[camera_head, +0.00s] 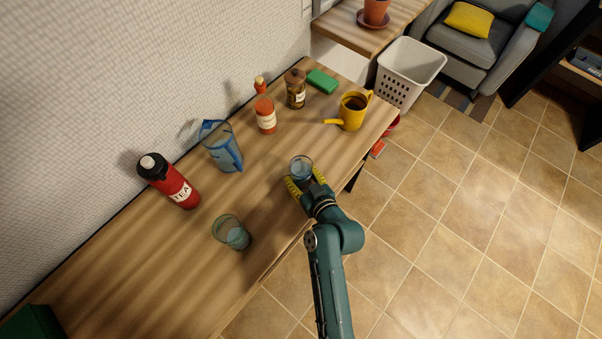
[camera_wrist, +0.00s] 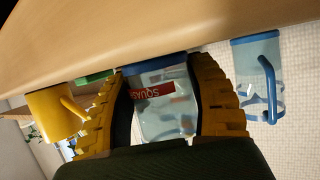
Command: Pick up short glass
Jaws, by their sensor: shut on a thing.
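The short glass (camera_head: 301,167) is clear with a bluish tint and stands near the table's front edge in the head view. My gripper (camera_head: 302,186) reaches it from the front, with yellow fingers around its sides. In the wrist view the glass (camera_wrist: 163,112) fills the gap between the two ridged yellow fingers of my gripper (camera_wrist: 165,110), which is shut on it. A red label with white letters shows at the glass; I cannot tell whether it is on the glass or seen through it. I cannot tell whether the base touches the table.
Another glass (camera_head: 231,232) stands left of my gripper. A blue jug (camera_head: 222,148), a red tea flask (camera_head: 169,181), a sauce bottle (camera_head: 265,116) and a jar (camera_head: 295,90) line the wall side. A yellow watering can (camera_head: 352,111) and green block (camera_head: 322,81) are at the far end.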

